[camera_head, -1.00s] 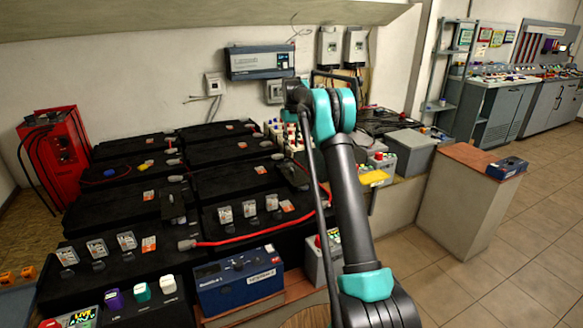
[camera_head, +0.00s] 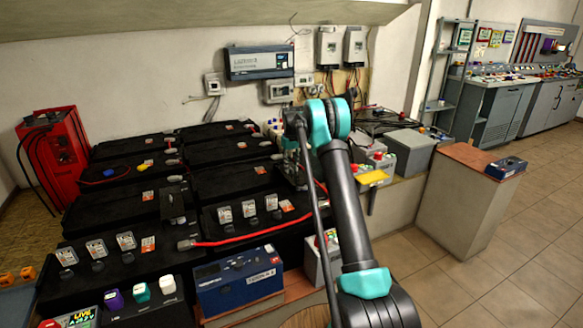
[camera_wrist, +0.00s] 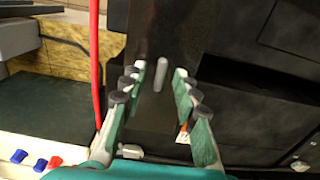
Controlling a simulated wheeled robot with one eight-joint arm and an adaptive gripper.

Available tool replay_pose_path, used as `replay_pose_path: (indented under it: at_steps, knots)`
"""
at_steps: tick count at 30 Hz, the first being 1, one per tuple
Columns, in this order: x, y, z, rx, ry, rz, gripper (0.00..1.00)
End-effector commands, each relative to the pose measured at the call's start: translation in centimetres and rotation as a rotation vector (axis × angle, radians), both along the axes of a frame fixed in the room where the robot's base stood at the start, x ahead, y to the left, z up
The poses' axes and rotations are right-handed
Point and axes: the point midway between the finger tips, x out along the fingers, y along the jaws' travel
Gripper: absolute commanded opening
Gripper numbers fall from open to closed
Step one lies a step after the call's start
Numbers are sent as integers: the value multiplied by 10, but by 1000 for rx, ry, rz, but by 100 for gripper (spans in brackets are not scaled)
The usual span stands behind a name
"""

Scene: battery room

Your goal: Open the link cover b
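In the wrist view a dark, flat cover (camera_wrist: 165,25) carries a short, pale grey upright handle (camera_wrist: 161,73). I take this to be link cover b, though no label shows. My gripper (camera_wrist: 160,88) is open, with its green-padded fingers on either side of the handle's line and a visible gap on both sides. In the head view my gripper (camera_head: 296,170) is low over the right end of the black battery rows, and my arm hides much of that spot. A similar black cover with a grey handle (camera_head: 172,205) stands farther left on the batteries.
A red cable (camera_head: 235,241) runs across the front batteries; a red cable (camera_wrist: 95,70) also passes left of my fingers in the wrist view. A blue meter box (camera_head: 238,283) sits at the front. Grey batteries with a yellow item (camera_head: 372,177) stand to the right.

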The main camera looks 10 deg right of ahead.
Motion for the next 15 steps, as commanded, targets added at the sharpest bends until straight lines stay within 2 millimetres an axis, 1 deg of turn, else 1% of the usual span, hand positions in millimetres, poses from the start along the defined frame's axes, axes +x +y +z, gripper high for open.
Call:
replay_pose_path:
  at_steps: [2,5,9,10,15]
  knots:
    - [0,0,0,0,0,0,30]
    - [0,0,0,0,0,0,19]
    - [0,0,0,0,0,0,2]
    - [0,0,0,0,0,0,0]
    - [0,0,1,0,0,0,0]
